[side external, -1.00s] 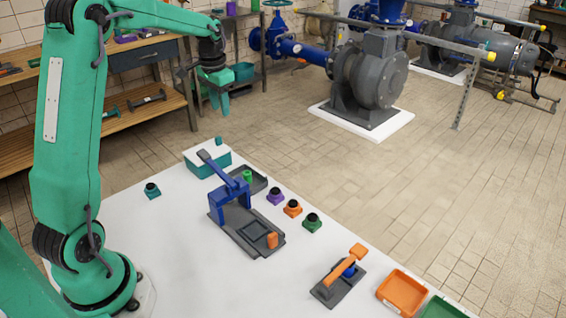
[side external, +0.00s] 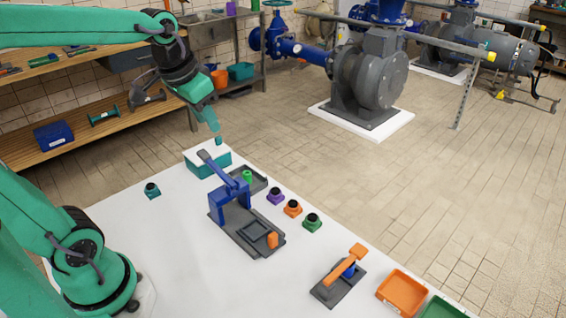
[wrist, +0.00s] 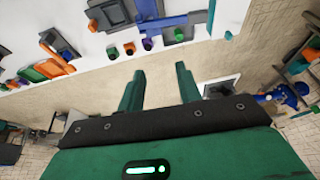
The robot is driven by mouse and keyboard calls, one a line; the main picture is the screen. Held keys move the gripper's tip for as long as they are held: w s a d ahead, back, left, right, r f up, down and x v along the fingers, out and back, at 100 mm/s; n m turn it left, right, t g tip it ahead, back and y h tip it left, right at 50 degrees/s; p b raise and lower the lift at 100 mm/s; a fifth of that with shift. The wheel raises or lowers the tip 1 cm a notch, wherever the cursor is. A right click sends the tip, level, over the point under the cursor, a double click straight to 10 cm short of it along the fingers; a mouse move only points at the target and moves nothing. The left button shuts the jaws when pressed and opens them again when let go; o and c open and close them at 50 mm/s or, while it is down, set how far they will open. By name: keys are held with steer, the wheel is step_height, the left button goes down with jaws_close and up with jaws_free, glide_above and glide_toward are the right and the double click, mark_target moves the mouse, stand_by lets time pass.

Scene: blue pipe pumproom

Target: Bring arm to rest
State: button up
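My gripper (side external: 213,122) hangs in the air above the far end of the white table (side external: 170,245), over the teal box (side external: 208,170), with its fingers pointing down. In the wrist view my gripper (wrist: 158,70) has its two green fingers apart, with nothing between them. My forearm is stretched roughly level across the top left of the side view. My upper arm leans back to the left, partly out of frame.
On the table stand a blue press (side external: 228,203), a teal knobbed block (side external: 152,190), purple (side external: 276,197), orange (side external: 292,209) and green (side external: 312,223) ones, an orange-levered device (side external: 345,275) and an orange tray (side external: 403,291). Wooden shelves (side external: 90,140) stand behind my arm.

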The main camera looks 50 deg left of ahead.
steer(key=s+d+f+t, duration=0.1)
steer(key=s+d, duration=0.3)
steer(key=s, duration=0.4)
steer(key=shift+s+d+f+t+h, duration=0.3)
steer(key=shift+d+f, duration=0.1)
steer(key=shift+f, duration=0.45)
